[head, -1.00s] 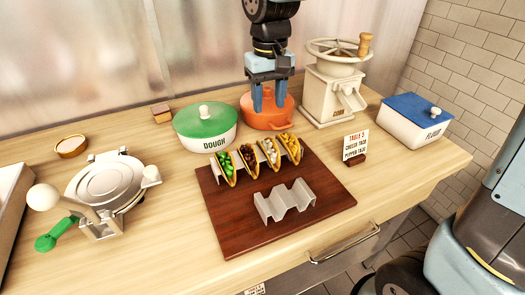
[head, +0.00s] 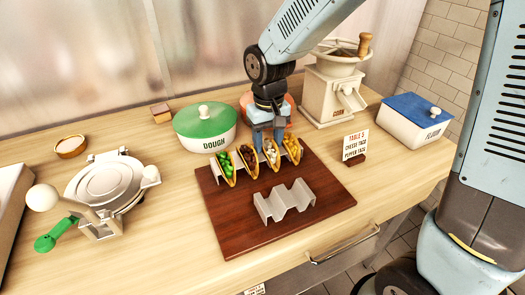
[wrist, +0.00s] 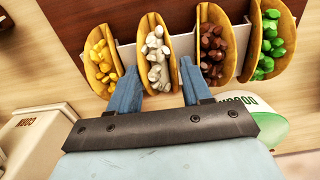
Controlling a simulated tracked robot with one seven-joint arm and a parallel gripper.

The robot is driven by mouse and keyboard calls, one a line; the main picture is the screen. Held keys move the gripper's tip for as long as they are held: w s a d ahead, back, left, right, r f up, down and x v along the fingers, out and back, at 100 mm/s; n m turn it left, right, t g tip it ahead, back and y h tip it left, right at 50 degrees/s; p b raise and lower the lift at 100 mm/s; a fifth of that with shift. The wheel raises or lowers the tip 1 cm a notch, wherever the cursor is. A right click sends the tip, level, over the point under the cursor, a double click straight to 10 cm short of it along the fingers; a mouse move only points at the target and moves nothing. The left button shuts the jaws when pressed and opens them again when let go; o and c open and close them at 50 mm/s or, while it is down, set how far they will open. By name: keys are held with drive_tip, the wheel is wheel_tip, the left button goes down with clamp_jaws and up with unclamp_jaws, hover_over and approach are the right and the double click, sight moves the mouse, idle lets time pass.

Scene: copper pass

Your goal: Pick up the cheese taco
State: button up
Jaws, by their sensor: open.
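Several filled tacos stand in a row in a metal rack at the back of the brown board (head: 230,242). From left to right in the head view they hold green (head: 224,163), brown (head: 248,160), white (head: 271,155) and yellow (head: 292,148) fillings. The white-filled taco, which looks like the cheese one, also shows in the wrist view (wrist: 156,55). My gripper (head: 267,142) is open and empty, just behind and above this taco. In the wrist view its fingers (wrist: 157,74) lie on either side of the taco's near end. I cannot tell whether they touch it.
An empty wavy metal rack (head: 285,204) stands on the board in front. The green-lidded dough pot (head: 206,128), an orange pot (head: 290,104) and the corn grinder (head: 331,90) stand behind. An order sign (head: 355,146) reading cheese taco and pepper taco stands to the right.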

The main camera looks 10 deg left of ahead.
drive_tip(key=shift+f, duration=0.2)
drive_tip(key=shift+c, duration=0.5)
drive_tip(key=c, duration=0.6)
drive_tip(key=shift+c, duration=0.3)
drive_tip(key=shift+r, duration=0.2)
